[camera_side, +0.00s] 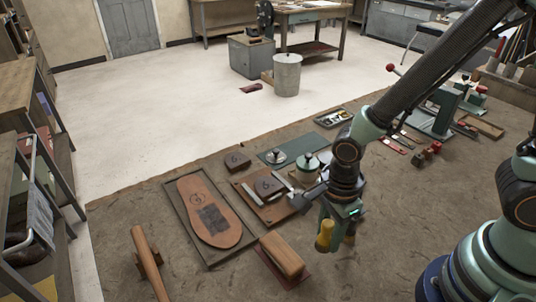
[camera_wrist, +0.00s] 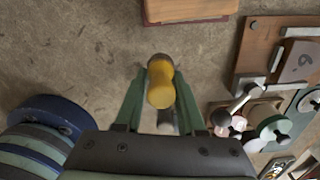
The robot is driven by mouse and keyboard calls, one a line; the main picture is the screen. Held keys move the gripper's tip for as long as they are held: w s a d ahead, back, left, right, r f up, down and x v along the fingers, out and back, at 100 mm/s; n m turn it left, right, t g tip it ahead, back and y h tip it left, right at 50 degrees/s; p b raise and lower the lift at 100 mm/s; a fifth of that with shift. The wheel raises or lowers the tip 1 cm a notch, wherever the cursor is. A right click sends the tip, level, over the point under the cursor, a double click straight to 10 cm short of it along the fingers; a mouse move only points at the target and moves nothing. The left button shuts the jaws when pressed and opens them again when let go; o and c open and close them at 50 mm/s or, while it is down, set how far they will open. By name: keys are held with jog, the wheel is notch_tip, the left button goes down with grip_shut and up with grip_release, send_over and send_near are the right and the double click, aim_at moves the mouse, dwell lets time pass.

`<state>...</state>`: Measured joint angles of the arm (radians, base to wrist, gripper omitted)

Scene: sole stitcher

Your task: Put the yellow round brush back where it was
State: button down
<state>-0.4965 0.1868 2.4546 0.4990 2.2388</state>
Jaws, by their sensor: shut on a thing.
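The yellow round brush (camera_side: 325,236) is held upright, or nearly so, in my gripper (camera_side: 338,232) in the side view. In the wrist view the yellow brush (camera_wrist: 160,85) stands between the two green fingers of my gripper (camera_wrist: 160,98), which are shut on it. Its dark rounded end points toward the top of that picture. The brush looks held above the brown work mat (camera_side: 340,280); the gap below it is hard to judge. I cannot tell which spot is its former place.
A wooden block brush (camera_side: 283,255) lies on a red pad left of my gripper. A tray with a leather sole (camera_side: 208,212) lies farther left. A board with a numbered block (camera_side: 268,188) and a lidded pot (camera_side: 307,165) stand behind. The mat's front right is bare.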

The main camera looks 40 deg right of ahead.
aim_at(327, 244)
jog(key=shift+f, duration=1.75)
jog(key=shift+f, duration=0.1)
jog(key=c, duration=0.5)
grip_release()
